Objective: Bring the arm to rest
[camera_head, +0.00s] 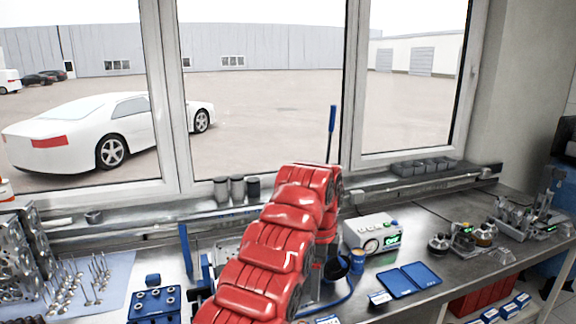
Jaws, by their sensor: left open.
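A large red ribbed block (270,245), made of several similar segments, runs from the bottom middle up toward the window. It covers the middle of the bench behind it. My left gripper is open, but its fingertips are hard to pick out against the crowded middle of the view. I cannot tell its exact place, and I see nothing held in it. My right gripper is not in view.
A blue tray (408,280) and a white instrument box (374,235) stand to the right on the bench (455,262). Small valves (88,280) lie on a blue mat at left. A blue rod (332,135) rises beside the red block. Bare bench shows at right.

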